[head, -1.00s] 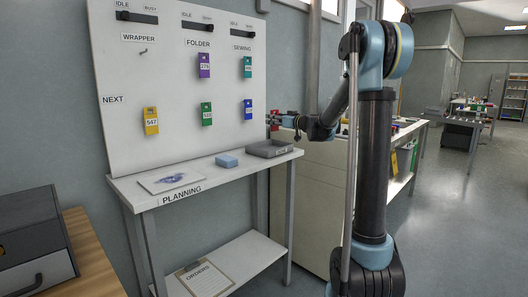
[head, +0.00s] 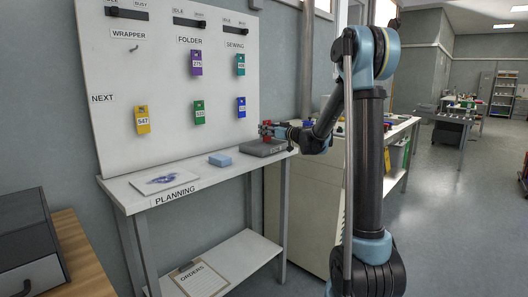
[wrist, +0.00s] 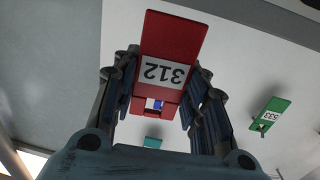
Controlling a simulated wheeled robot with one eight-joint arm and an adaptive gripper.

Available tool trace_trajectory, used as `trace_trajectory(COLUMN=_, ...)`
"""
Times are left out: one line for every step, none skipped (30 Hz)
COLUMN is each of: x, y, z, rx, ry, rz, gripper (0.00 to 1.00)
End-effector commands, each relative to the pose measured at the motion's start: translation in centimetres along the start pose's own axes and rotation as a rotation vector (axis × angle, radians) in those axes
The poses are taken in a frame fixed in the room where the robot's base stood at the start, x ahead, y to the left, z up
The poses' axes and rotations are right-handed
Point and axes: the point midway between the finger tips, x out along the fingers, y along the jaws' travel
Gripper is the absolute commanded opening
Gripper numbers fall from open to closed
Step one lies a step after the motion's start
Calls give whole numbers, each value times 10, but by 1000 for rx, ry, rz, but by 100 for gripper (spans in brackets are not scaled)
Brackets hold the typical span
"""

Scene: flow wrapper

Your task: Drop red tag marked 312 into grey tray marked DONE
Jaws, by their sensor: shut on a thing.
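The red tag (wrist: 178,38) bears a white label reading 312, upside down in the wrist view. My gripper (wrist: 158,88) is shut on it, with a dark finger on each side. In the head view my gripper (head: 267,131) is small, with a bit of red at its tips. It appears just above the grey tray (head: 262,148), at the right end of the white planning shelf. Whether the tag is over the tray's opening or touches it, I cannot tell. The tray's marking is too small to read now.
The white board (head: 150,75) behind holds yellow, green, blue, purple and teal tags on hooks. A beige cabinet (head: 310,200) stands right of the shelf.

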Motion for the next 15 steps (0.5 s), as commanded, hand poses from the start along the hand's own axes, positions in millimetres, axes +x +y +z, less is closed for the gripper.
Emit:
trace_trajectory(x=0, y=0, z=0, rx=0, ry=0, rz=0, gripper=17)
trace_trajectory(x=0, y=0, z=0, rx=0, ry=0, rz=0, gripper=17)
trace_trajectory(x=0, y=0, z=0, rx=0, ry=0, rz=0, gripper=17)
trace_trajectory(x=0, y=0, z=0, rx=0, ry=0, rz=0, gripper=47)
trace_trajectory(x=0, y=0, z=0, rx=0, ry=0, rz=0, gripper=54)
trace_trajectory(x=0, y=0, z=0, rx=0, ry=0, rz=0, gripper=63)
trace_trajectory(x=0, y=0, z=0, rx=0, ry=0, rz=0, gripper=63)
trace_trajectory(x=0, y=0, z=0, rx=0, ry=0, rz=0, gripper=63)
trace_trajectory(x=0, y=0, z=0, rx=0, ry=0, rz=0, gripper=63)
trace_trajectory(x=0, y=0, z=0, rx=0, ry=0, rz=0, gripper=63)
trace_trajectory(x=0, y=0, z=0, rx=0, ry=0, rz=0, gripper=63)
trace_trajectory(x=0, y=0, z=0, rx=0, ry=0, rz=0, gripper=63)
trace_trajectory(x=0, y=0, z=0, rx=0, ry=0, rz=1, gripper=63)
trace_trajectory(x=0, y=0, z=0, rx=0, ry=0, rz=1, gripper=63)
trace_trajectory(x=0, y=0, z=0, rx=0, ry=0, rz=1, gripper=63)
